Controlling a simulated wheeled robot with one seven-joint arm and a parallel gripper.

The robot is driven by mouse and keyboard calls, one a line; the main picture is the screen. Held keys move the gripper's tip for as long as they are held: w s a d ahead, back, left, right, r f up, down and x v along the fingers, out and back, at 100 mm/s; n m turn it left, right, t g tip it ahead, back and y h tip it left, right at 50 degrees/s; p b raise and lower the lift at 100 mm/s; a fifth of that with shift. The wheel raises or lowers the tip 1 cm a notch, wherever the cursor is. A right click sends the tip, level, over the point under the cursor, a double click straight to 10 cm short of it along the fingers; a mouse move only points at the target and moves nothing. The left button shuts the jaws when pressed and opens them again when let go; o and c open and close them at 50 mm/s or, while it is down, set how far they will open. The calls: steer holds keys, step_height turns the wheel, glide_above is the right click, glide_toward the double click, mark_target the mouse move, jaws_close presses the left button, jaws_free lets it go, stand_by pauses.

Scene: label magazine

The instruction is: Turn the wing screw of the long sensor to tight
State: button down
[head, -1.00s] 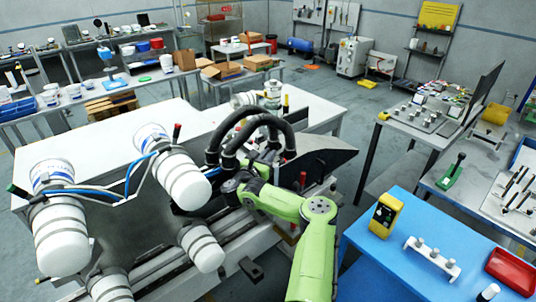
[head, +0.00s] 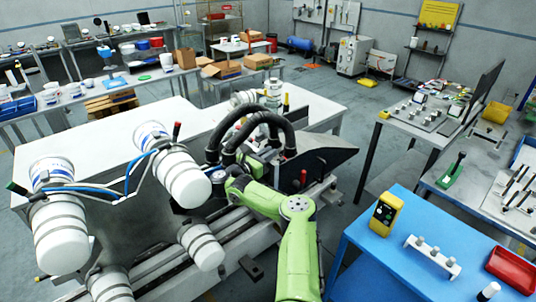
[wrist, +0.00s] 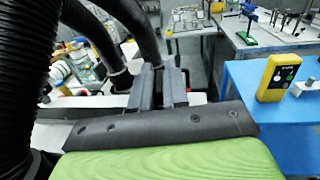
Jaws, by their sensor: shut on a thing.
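My gripper (wrist: 172,75) shows in the wrist view as two grey fingers close together, with a narrow gap between them. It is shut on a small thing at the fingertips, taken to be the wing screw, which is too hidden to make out. In the head view my green arm reaches into the machine on the near bench, and its end is hidden behind thick black hoses (head: 245,125). The same hoses show close on the left in the wrist view (wrist: 95,35). I cannot pick out the long sensor or see how tight its screw is.
White rollers (head: 182,180) with blue cables stand left of my arm. A dark sloping chute (head: 318,158) lies right of the hoses. A blue table (head: 350,240) at the right holds a yellow device (head: 384,214), a white rack (head: 432,257) and a red tray (head: 512,270).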

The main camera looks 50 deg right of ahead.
steer(key=c, duration=1.2)
jaws_free()
steer(key=shift+d, duration=0.1)
steer(key=shift+t, duration=0.3)
